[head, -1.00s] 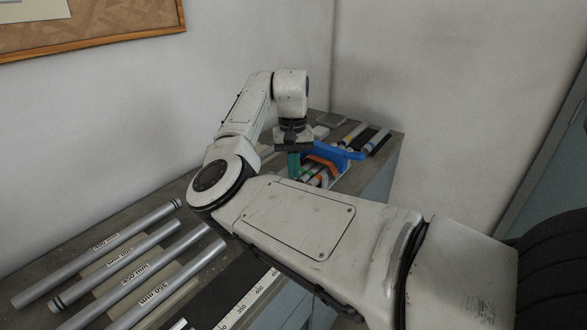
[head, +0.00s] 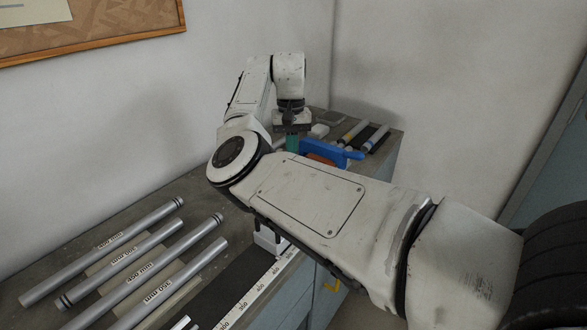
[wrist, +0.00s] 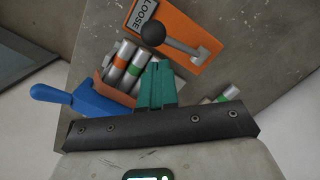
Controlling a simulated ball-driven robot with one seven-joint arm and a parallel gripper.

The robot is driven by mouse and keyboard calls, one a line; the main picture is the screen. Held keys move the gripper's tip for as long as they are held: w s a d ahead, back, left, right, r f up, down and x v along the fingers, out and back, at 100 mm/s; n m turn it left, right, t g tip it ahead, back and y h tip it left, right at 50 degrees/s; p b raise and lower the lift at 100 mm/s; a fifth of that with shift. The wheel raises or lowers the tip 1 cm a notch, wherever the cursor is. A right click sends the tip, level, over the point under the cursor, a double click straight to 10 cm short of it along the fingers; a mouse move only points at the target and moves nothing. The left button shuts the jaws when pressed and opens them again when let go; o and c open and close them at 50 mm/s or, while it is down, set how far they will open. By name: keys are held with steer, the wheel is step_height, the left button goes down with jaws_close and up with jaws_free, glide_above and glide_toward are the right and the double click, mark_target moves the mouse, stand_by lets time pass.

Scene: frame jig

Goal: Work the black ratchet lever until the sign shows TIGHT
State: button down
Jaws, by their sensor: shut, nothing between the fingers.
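The orange ratchet plate (wrist: 176,50) lies at the top of the wrist view. Its white sign (wrist: 146,15) reads LOOSE. The lever has a black ball knob (wrist: 152,34) on a grey arm (wrist: 183,48) that slants down to the right across the plate. My gripper (wrist: 157,68) has teal fingers, closed together and empty. In the wrist view the fingertips appear just below the knob, with a visible gap; the height between them is hard to tell. In the head view my gripper (head: 291,142) is at the far end of the bench, and the lever cannot be made out.
A blue handle (wrist: 68,100) lies left of my fingers, near several banded tubes (wrist: 125,63). It also shows in the head view (head: 335,155). Long labelled tubes (head: 120,250) and a ruler (head: 250,296) lie on the near bench. Walls stand behind.

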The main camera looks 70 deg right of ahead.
step_height(320, 180, up, 8)
steer(key=shift+w+d+r, duration=0.15)
steer(key=shift+w+d, duration=0.1)
steer(key=shift+d, duration=0.1)
stand_by(0.9)
